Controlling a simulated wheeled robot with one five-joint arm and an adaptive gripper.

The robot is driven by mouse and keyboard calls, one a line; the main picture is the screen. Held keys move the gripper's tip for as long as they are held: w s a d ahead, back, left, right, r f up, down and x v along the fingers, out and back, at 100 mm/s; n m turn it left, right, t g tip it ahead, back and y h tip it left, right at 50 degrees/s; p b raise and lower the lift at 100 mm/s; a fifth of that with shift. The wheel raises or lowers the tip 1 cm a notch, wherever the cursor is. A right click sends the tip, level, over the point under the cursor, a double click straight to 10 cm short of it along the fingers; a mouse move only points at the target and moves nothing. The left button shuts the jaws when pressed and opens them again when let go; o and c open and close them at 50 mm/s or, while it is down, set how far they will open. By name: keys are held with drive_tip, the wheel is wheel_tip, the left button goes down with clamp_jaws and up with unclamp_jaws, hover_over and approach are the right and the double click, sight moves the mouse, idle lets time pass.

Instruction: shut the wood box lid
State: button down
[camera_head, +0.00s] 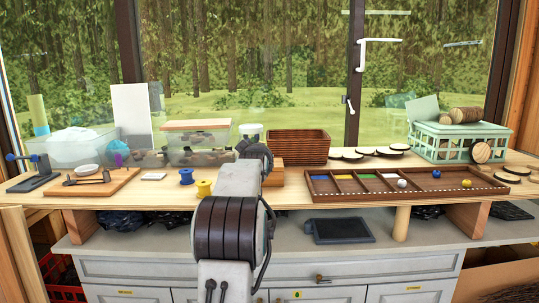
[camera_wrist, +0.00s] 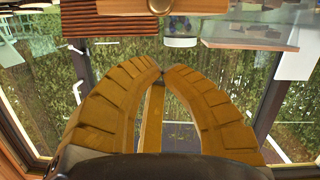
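A light wood box (camera_head: 277,175) stands on the shelf in the middle of the head view. My arm hides its left part, so I cannot tell there how its lid stands. In the wrist view, which is upside down, a light wood piece (camera_wrist: 150,8), seemingly part of the box, crosses the top edge. My gripper (camera_wrist: 163,74) shows with its curved fingers brought together at the tips, pointing toward the shelf and window. No held object is clear between the tips. In the head view my arm hides the gripper.
A brown slatted basket (camera_head: 298,147) stands behind and right of the box. A clear container (camera_head: 198,145) is to the left, with blue (camera_head: 186,177) and yellow spools (camera_head: 204,188) in front. A compartment tray (camera_head: 408,187) and green crate (camera_head: 458,142) are to the right.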

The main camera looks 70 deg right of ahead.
drive_tip(key=b+v, duration=0.1)
drive_tip(key=v, duration=0.8)
drive_tip(key=shift+w+a, duration=0.15)
drive_tip(key=shift+w, duration=0.2)
